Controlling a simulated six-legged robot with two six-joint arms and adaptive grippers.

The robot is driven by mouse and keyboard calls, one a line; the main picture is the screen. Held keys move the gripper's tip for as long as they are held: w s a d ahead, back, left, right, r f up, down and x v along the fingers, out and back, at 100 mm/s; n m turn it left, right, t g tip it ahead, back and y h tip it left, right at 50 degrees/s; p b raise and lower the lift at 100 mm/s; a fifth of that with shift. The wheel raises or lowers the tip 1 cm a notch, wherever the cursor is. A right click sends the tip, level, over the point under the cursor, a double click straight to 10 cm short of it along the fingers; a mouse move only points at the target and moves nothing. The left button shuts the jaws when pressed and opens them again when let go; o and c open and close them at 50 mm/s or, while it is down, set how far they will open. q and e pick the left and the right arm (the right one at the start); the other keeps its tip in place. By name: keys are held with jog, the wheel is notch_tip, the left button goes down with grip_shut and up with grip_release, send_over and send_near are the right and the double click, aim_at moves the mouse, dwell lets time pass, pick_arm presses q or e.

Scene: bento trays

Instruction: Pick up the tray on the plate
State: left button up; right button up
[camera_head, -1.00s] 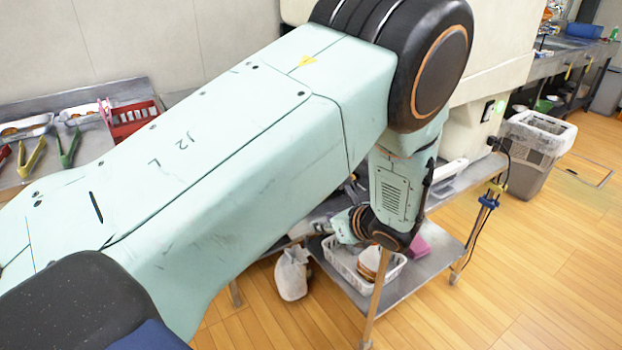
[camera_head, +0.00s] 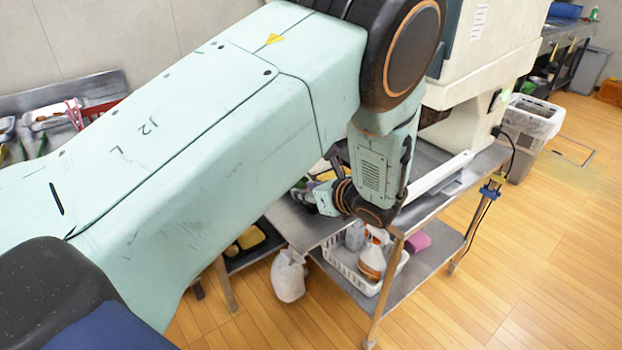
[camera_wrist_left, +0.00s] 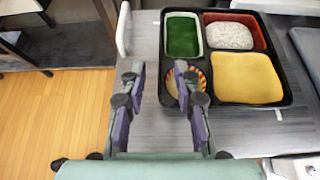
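A black bento tray (camera_wrist_left: 207,101) lies on the grey metal table in the left wrist view. Its compartments hold a green item (camera_wrist_left: 182,37), speckled rice (camera_wrist_left: 228,36), a flat yellow item (camera_wrist_left: 247,78) and a small striped round cup (camera_wrist_left: 186,74). My left gripper (camera_wrist_left: 157,72) is open and empty. One finger is over the tray's left part, overlapping the cup; the other is left of the tray's left edge. I cannot tell whether either finger touches it. In the head view my left gripper (camera_head: 312,197) is at the table, partly hidden by my arm. No plate is distinguishable.
The metal table (camera_head: 447,186) has a lower shelf with a white basket (camera_head: 345,268) and a pink block (camera_head: 418,241). A white bag (camera_head: 288,276) hangs beside it. Another black tray with yellow food (camera_head: 250,241) sits lower left. A bin (camera_head: 530,135) stands right.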

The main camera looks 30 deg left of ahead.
aim_at(290, 187)
pick_arm(q)
jog(key=shift+w, duration=0.1)
jog(key=shift+a, duration=0.2)
jog(key=shift+a+f+b, duration=0.2)
jog(key=shift+a+b, duration=0.1)
jog(key=shift+b, duration=0.05)
jog(key=x, duration=0.4)
jog(key=shift+w+f+b, duration=0.15)
jog(key=shift+b, duration=0.25)
jog(key=shift+w+a+f, duration=0.15)
jog(key=shift+a, duration=0.2)
jog(key=shift+w+a, duration=0.1)
jog(key=shift+a, duration=0.3)
jog(key=shift+f, duration=0.15)
jog(key=shift+w+a, duration=0.1)
jog(key=shift+c, duration=0.3)
